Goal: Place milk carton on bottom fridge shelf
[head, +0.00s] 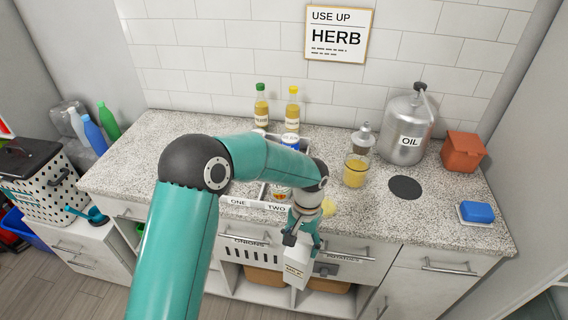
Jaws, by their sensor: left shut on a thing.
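A white carton (296,273) with a small, hard-to-read label is held in my left gripper (302,240), which is shut on its upper part. The gripper points down, and the carton hangs in front of the counter's front edge, before the drawers. The gripper hides the carton's top. My right gripper is not in view. No fridge shelf can be made out.
A speckled counter (140,170) bears a divided tray (238,201), two bottles, a glass of yellow liquid (355,170), an oil canister (403,128), an orange container (463,151) and a blue sponge (478,211). Floor shows lower left.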

